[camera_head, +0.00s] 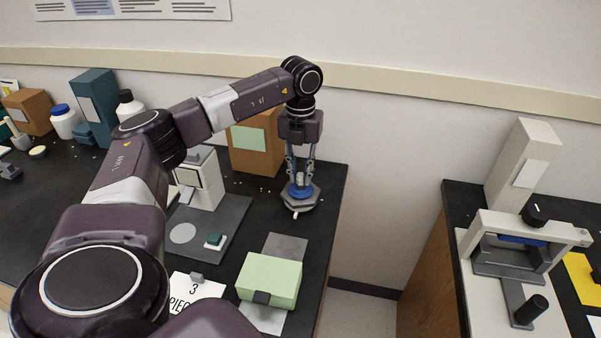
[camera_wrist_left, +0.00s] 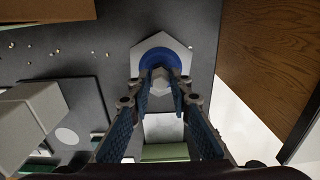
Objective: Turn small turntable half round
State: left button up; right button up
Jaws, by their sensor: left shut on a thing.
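The small turntable has a grey hexagonal base (camera_head: 300,204) and a blue disc (camera_head: 298,192). It stands on the black bench near its right edge. A small white pointer-like piece sticks out at the front of the base. In the left wrist view the blue disc (camera_wrist_left: 162,62) lies on the pale hexagonal base (camera_wrist_left: 138,57), with a pale upright piece (camera_wrist_left: 160,82) at its middle. My left gripper (camera_head: 299,181) points down over the turntable and is shut on this upright piece. The fingers partly hide the disc. My right gripper is not in view.
A brown box (camera_head: 255,150) with a green label stands close behind the turntable. A grey stand (camera_head: 200,180) is to the left, and a pale green box (camera_head: 270,280) is in front. Small pale bits lie scattered nearby. A gap separates this bench from the right one.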

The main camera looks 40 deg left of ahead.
pick_arm(q)
jog(key=shift+r+n+p, duration=0.1)
jog(key=shift+n+p, duration=0.5)
jog(key=shift+n, duration=1.1)
jog(key=shift+p, duration=0.35)
jog(key=shift+n+p, duration=0.45)
jog(key=shift+n, duration=0.35)
jog(key=shift+n+p, duration=0.3)
jog(key=shift+n, duration=0.4)
jog(key=shift+n, duration=0.3)
